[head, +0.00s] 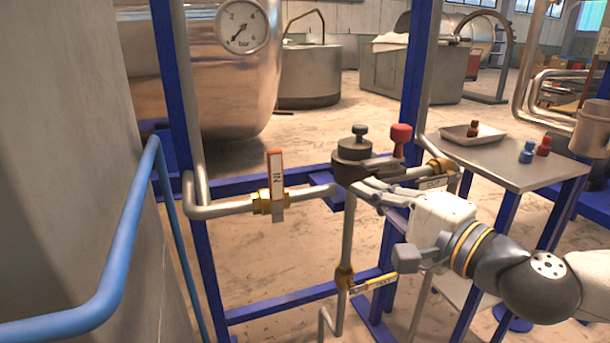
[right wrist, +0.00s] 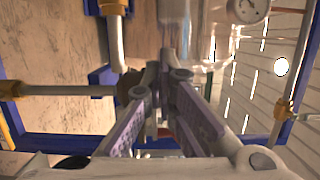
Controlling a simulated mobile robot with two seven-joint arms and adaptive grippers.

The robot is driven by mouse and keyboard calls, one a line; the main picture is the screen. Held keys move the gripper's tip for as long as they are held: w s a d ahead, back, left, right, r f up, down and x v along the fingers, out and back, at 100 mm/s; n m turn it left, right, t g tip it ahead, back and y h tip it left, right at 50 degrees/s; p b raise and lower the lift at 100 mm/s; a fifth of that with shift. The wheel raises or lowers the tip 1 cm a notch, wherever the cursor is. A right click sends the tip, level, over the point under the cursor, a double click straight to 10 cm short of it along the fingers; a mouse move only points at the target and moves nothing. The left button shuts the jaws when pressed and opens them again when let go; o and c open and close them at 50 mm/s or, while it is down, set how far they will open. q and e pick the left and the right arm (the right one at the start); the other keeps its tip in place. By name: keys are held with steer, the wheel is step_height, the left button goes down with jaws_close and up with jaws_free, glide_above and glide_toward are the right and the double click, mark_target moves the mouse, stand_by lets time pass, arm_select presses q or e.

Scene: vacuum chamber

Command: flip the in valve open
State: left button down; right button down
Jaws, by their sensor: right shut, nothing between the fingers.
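The IN valve has a brass body (head: 268,201) on a horizontal steel pipe. Its red and white handle (head: 275,178), lettered IN, stands upright, across the pipe. My right gripper (head: 364,191) is to the right of the valve, apart from the handle, with its fingers pointing left in front of the dark round fitting (head: 352,165). Its fingers are shut and empty; in the right wrist view the fingertips (right wrist: 168,66) are close together. My left gripper is in neither view.
A red knob (head: 401,138) stands right of the dark fitting. Another brass valve (head: 344,277) is on the lower pipe. Blue frame posts (head: 177,85) and a blue rail (head: 130,230) stand at left. A steel table (head: 500,165) holds a tray and small knobs.

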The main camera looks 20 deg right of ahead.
mark_target(276, 188)
steer(key=w+a, duration=0.7)
steer(key=w, duration=0.2)
steer(key=shift+w, duration=0.2)
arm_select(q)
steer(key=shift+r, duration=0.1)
arm_select(e)
steer(key=shift+w, duration=0.15)
